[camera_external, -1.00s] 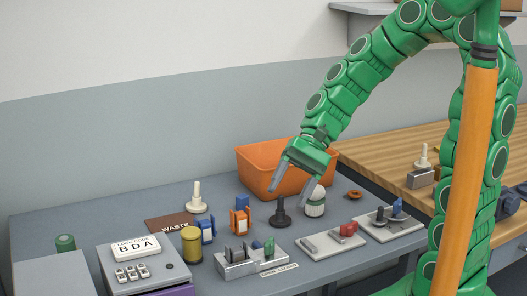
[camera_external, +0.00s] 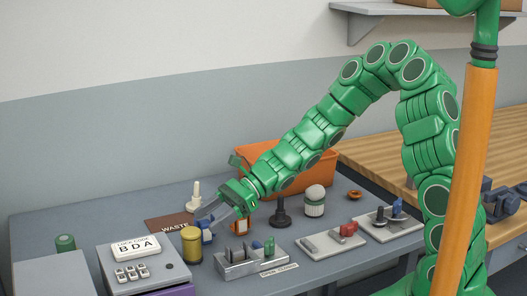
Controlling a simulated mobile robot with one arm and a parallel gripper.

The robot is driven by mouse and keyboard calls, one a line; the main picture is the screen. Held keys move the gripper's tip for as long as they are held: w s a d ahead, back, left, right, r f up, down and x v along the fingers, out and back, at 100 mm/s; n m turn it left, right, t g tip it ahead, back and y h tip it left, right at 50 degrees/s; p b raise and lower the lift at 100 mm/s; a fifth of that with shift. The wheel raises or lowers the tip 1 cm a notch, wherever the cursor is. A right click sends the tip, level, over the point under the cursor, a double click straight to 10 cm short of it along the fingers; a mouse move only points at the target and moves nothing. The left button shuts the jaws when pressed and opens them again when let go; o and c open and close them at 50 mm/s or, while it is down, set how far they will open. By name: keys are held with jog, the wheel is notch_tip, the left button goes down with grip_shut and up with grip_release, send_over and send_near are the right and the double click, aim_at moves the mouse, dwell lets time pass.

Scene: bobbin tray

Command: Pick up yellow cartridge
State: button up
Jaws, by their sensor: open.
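My gripper (camera_external: 206,219) is open and empty. Its two grey fingers point down and left, with their tips just above and to the right of the yellow cartridge. I cannot tell whether they touch anything. A blue piece (camera_external: 207,235) stands right beside the cartridge, partly hidden under the fingers. An orange piece (camera_external: 240,227) shows below my gripper, its top covered.
A cream peg (camera_external: 195,195) stands behind the fingers near the brown WASTE mat (camera_external: 165,224). A grey slotted rack (camera_external: 240,265) is in front. A black peg (camera_external: 280,214), a white-topped jar (camera_external: 314,202) and an orange bin (camera_external: 318,165) lie right. The lock-code box (camera_external: 143,268) is front left.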

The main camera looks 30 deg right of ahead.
aim_at(184, 240)
jog(key=shift+w+a+f+m, duration=0.2)
jog(key=shift+f+m, duration=0.1)
jog(key=shift+f, duration=0.15)
jog(key=shift+w+a+f+m, duration=0.1)
jog(key=shift+w+f+m, duration=0.1)
jog(key=shift+f+m, duration=0.15)
jog(key=shift+x, duration=3.8)
jog(key=shift+w+d+f, duration=0.1)
jog(key=shift+f, duration=0.1)
jog(key=c, duration=0.8)
